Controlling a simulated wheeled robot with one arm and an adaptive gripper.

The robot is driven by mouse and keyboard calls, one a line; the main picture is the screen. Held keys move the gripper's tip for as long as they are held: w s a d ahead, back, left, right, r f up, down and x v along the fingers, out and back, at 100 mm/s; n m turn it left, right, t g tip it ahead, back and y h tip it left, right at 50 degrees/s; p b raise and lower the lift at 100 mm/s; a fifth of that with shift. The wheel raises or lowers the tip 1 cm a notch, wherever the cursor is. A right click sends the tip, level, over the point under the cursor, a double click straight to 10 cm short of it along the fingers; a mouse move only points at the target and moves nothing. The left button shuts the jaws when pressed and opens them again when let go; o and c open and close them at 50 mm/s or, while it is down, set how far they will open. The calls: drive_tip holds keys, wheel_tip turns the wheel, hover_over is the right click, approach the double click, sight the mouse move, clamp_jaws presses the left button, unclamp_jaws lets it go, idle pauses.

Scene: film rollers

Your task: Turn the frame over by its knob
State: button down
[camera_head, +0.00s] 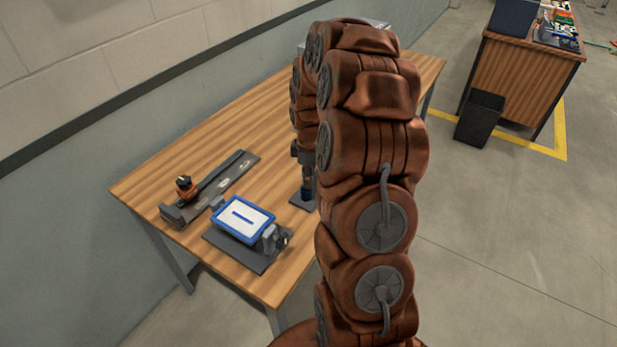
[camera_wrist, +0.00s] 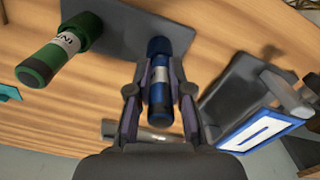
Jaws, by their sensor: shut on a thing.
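The frame (camera_head: 243,219), with a blue rim, a white face and a blue bar on it, lies on a dark stand. It also shows at the right of the wrist view (camera_wrist: 262,130). A small knob (camera_head: 284,241) sits at the grey bracket on the frame's near right end. My gripper (camera_wrist: 158,85) is away from the frame and knob, shut on a dark blue cylinder (camera_wrist: 158,60) with a pale label band. The cylinder is at a dark plate (camera_wrist: 125,25); whether it touches the plate is unclear. My arm partly hides the gripper in the head view.
A green labelled cylinder (camera_wrist: 50,58) stands left of the blue one in the wrist view. A long dark rail fixture (camera_head: 215,185) with an orange and black part lies at the table's left. Wood table (camera_head: 150,190) is bare around the fixtures. A wall runs behind.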

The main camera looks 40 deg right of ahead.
drive_tip(key=shift+f+b, duration=0.2)
drive_tip(key=shift+b, duration=0.15)
drive_tip(key=shift+d, duration=0.1)
idle(0.4)
drive_tip(key=c, duration=0.5)
unclamp_jaws()
drive_tip(key=shift+r, duration=0.1)
wheel_tip(320, 180, up, 8)
drive_tip(key=shift+p, duration=0.3)
idle(1.3)
